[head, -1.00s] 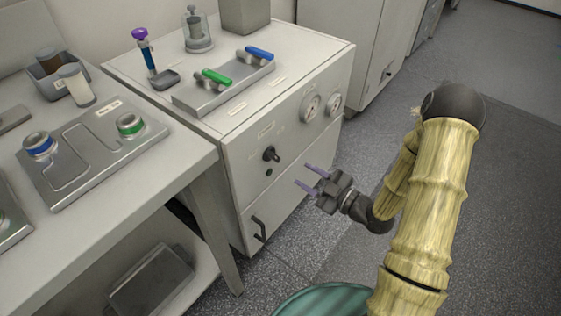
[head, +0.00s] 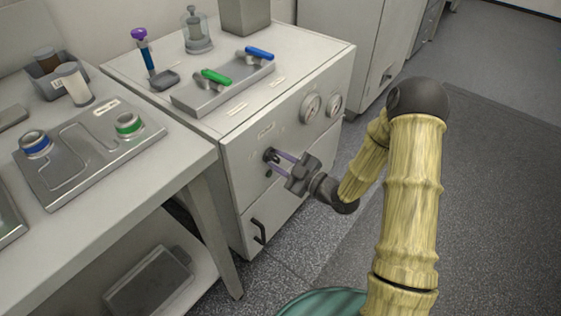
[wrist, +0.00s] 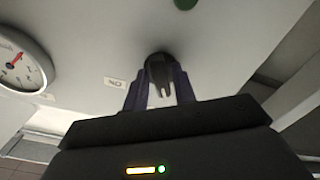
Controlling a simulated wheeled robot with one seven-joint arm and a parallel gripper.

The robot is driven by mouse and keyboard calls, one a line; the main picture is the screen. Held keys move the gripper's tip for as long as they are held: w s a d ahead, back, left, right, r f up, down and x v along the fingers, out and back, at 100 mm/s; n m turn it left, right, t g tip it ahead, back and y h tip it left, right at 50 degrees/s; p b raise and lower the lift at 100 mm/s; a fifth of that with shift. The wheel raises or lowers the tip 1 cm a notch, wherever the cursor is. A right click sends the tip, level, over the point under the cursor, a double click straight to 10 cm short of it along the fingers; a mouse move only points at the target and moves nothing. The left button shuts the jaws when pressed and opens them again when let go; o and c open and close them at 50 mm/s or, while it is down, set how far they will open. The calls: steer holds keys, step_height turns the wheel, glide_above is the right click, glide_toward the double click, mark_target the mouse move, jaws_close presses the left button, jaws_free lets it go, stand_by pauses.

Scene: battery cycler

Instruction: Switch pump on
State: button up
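The pump switch, a black rotary knob (wrist: 160,70), is on the front panel of the white cabinet (head: 240,165). In the head view my gripper (head: 271,161) is at the knob and partly covers it. In the wrist view my gripper (wrist: 160,90) has its two purple fingers apart, one on each side of the knob, with a light gap between them. I cannot tell whether the fingertips touch the knob. A small label (wrist: 115,83) sits beside the knob.
Two round gauges (head: 311,108) are on the panel right of the knob; one gauge (wrist: 20,62) shows in the wrist view. A drawer handle (head: 259,231) is below. Green (head: 216,77) and blue (head: 259,53) valve handles are on the cabinet top. A bench (head: 185,165) stands left.

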jaws_close()
steer(key=shift+m+p, duration=0.35)
steer(key=shift+m, duration=0.15)
steer(key=m+p, duration=0.3)
steer(key=m, duration=0.2)
steer(key=shift+s+r+m, duration=0.1)
steer(key=shift+m, duration=0.2)
steer(key=m+p, duration=0.3)
steer(key=m, duration=0.2)
steer(key=shift+a, duration=0.1)
steer(key=shift+m, duration=0.3)
steer(key=shift+o, duration=1.8)
jaws_free()
steer(key=shift+s, duration=0.1)
